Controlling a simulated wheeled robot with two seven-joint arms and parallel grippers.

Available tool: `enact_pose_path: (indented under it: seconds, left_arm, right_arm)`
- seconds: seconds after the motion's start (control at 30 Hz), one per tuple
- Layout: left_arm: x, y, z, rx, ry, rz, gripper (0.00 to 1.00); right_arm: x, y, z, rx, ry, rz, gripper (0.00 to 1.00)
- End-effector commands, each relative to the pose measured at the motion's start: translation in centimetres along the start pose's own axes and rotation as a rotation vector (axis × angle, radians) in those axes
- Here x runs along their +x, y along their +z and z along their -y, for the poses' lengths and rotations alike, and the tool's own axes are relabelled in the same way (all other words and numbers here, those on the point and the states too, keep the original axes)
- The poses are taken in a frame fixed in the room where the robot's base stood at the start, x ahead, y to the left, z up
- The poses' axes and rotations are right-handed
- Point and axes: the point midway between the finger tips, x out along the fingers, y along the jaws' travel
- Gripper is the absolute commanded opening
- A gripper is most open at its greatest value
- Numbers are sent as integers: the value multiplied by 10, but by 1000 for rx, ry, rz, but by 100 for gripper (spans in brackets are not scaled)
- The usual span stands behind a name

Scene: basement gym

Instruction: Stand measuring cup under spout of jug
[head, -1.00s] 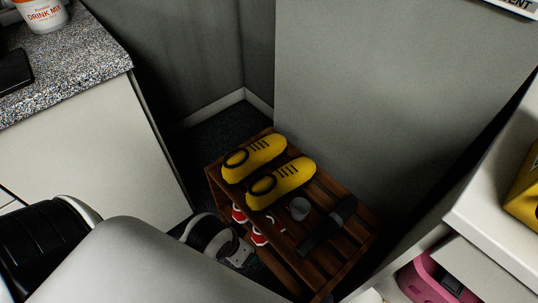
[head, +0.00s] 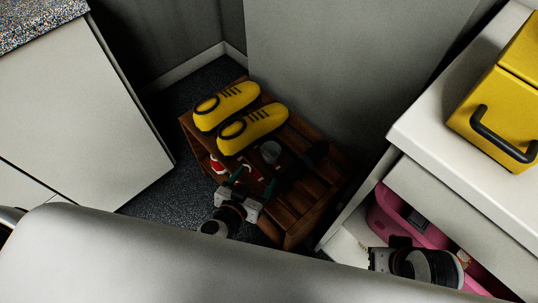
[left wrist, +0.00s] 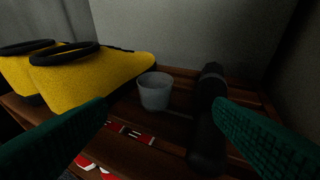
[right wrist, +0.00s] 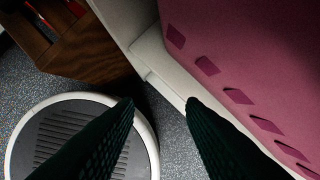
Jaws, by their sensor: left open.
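The measuring cup looks to be the small grey cup (head: 270,151), upright on a slatted wooden rack (head: 302,203) beside yellow shoes. In the left wrist view the cup (left wrist: 155,94) stands ahead, between my finger lines, with nothing touching it. My left gripper (head: 253,181) is open and empty, just short of the cup over the rack's near side. Its green fingers (left wrist: 160,103) are spread wide. My right gripper (right wrist: 160,102) is open and empty, low near a white cabinet and a pink bin. No jug or spout is visible.
Yellow shoes (head: 254,128) stand left of the cup; a dark cylinder (left wrist: 208,115) lies close on its right. A grey wall is behind. Red-and-white shoes sit below the slats. A pink bin (head: 392,218), yellow box (head: 505,90) and white cabinet (head: 425,120) are at right.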

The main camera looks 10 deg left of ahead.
Motion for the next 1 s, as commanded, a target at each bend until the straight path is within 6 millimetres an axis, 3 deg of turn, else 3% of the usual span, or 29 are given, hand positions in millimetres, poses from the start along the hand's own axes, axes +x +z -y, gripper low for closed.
enact_pose_path:
  seconds: [0.23,0.47,0.8,1.0]
  left_arm:
    - [42,1,-2,0,4,1,76]
    - [58,1,-2,-1,4,0,76]
    - [100,2,-8,0,5,-1,76]
    - [107,2,-8,-2,5,-3,76]
  right_arm:
    - [3,-1,-2,5,4,0,36]
    - [4,-1,-2,9,7,0,36]
    - [9,5,-2,6,6,33,36]
    - [9,10,-3,6,6,59,36]
